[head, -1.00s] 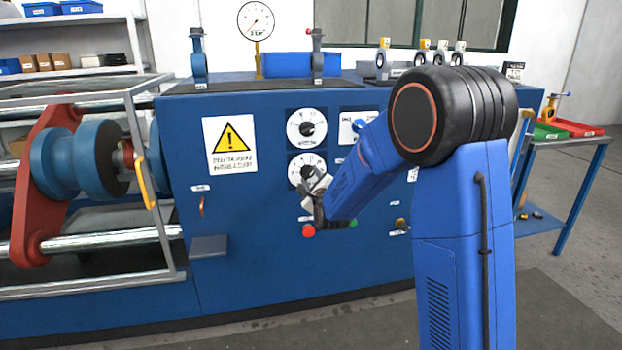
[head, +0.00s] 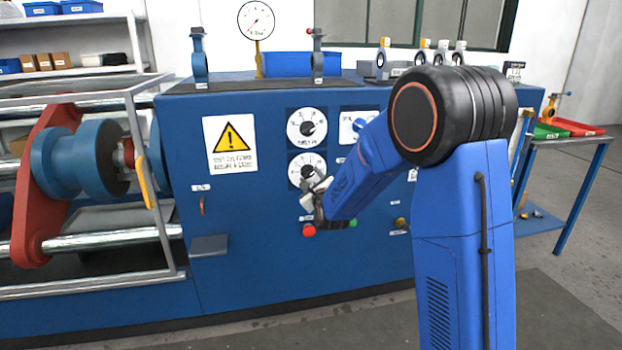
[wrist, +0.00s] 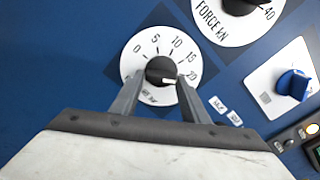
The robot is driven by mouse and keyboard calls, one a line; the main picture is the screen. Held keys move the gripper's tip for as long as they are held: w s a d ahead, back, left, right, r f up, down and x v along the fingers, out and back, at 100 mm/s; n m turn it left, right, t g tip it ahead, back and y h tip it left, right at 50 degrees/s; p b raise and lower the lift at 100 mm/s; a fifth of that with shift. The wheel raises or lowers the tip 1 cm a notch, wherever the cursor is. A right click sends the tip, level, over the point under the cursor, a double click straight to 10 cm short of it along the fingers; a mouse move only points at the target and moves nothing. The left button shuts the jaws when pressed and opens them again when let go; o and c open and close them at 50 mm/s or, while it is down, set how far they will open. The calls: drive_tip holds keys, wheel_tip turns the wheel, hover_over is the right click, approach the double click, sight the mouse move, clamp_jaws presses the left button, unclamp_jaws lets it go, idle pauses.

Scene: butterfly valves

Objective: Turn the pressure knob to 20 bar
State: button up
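The pressure knob (wrist: 161,69) is black with a white mark, on a round white dial (wrist: 134,62) numbered 0 to 20. In the wrist view, the white mark lies at the knob's lower right, towards the 20 side; its exact reading is hard to tell. My gripper (wrist: 160,82) is open, one finger on each side of the knob's lower part, with a small gap visible at each side. In the head view, my gripper (head: 316,190) is at the lower dial (head: 296,164) and partly covers it. The fingertips' depth against the knob is unclear.
The force dial (wrist: 222,22) sits close above right in the wrist view. A blue knob (wrist: 293,84) is to the right. A red button (head: 309,230) lies below my gripper. A round gauge (head: 256,19) stands on top of the blue cabinet (head: 250,270).

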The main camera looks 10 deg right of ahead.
drive_tip(key=shift+o, duration=1.2)
drive_tip(key=s, duration=1.7)
drive_tip(key=shift+s, duration=0.2)
